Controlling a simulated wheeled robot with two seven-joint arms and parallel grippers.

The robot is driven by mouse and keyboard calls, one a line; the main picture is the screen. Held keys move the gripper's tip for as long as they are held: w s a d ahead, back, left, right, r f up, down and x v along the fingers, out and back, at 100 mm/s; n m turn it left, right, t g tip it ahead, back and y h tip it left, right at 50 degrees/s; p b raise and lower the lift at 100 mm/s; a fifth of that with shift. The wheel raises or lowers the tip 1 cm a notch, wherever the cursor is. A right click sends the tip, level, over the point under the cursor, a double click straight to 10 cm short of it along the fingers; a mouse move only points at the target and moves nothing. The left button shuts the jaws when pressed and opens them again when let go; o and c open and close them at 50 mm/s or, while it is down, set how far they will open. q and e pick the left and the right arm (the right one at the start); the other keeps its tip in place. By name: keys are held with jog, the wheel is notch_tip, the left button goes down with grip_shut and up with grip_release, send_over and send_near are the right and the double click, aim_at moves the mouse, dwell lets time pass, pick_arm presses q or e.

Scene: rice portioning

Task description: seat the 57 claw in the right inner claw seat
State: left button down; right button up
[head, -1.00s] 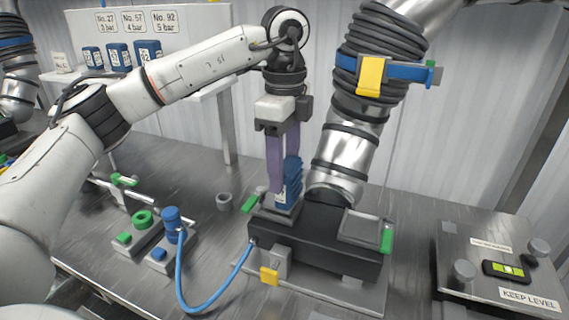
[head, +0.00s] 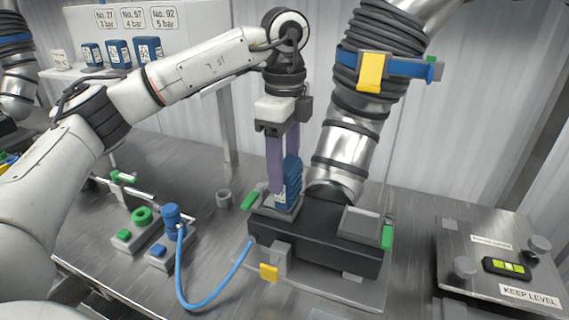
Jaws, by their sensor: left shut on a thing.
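My left gripper (head: 281,165), with purple fingers, is shut on a blue claw (head: 293,181) with a white label; its number is too small to read. The gripper points straight down, and the claw is upright. The claw's lower end is at the left recess of a black block (head: 315,238); I cannot tell whether it touches the bottom. The right side of the block has a grey square seat (head: 362,223), which looks empty, with a green tab (head: 387,237) beside it. My right gripper is not in view.
A thick silver arm (head: 343,150) with black rings stands close behind the block. A blue hose (head: 212,301) loops in front from a blue fitting (head: 172,218). Several blue claws (head: 119,54) stand on the back shelf. A plate marked KEEP LEVEL (head: 470,236) lies at the right.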

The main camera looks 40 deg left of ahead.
pick_arm(q)
jog(key=shift+c, duration=0.6)
grip_release()
notch_tip(320, 180, up, 3)
jog(key=shift+f+p, duration=0.2)
jog(key=shift+p, duration=0.9)
jog(key=shift+r+p, duration=0.3)
jog(key=shift+r, duration=2.95)
